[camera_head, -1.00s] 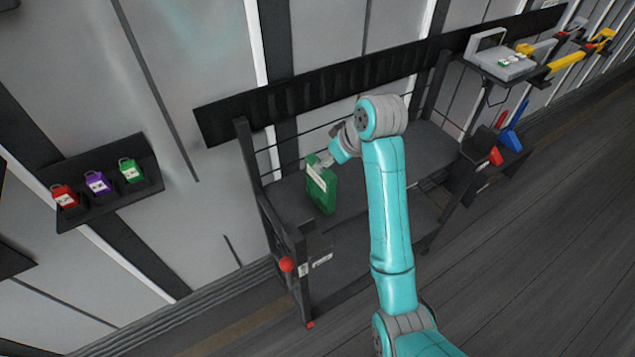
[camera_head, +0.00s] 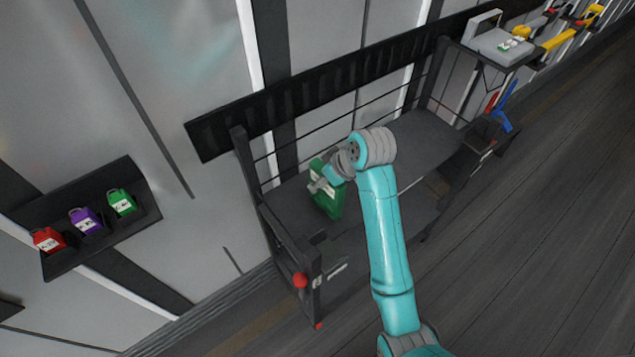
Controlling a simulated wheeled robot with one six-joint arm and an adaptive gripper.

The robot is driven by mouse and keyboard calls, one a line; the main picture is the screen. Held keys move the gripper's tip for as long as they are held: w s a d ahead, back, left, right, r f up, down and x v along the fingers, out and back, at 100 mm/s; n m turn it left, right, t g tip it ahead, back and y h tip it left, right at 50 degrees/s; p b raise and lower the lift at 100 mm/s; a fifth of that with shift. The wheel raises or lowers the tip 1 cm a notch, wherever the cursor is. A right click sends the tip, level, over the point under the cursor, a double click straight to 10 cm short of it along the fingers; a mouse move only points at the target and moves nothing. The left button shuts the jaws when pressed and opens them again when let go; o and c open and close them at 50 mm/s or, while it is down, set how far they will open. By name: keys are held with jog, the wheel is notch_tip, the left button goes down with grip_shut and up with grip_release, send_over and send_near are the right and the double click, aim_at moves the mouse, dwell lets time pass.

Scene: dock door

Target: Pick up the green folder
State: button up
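The green folder (camera_head: 331,205) stands upright and slightly tilted on the upper shelf of the dark rack, near its left end. It has a pale label on its face, now partly covered. My gripper (camera_head: 316,187) is at the upper part of the folder, overlapping its face in the picture. The fingers are small here, and I cannot tell whether they are open or closed on the folder. My wrist hides the folder's upper right corner.
The rack shelf (camera_head: 418,150) is clear to the right of my arm. Its left post has a red knob (camera_head: 300,281). A wall ledge at left holds red (camera_head: 48,241), purple (camera_head: 85,221) and green (camera_head: 121,202) items. A grey case (camera_head: 499,45) stands at upper right.

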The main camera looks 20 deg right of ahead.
jog(key=shift+w+f, duration=0.1)
jog(key=shift+f, duration=0.15)
grip_shut()
jog(key=shift+r, duration=0.1)
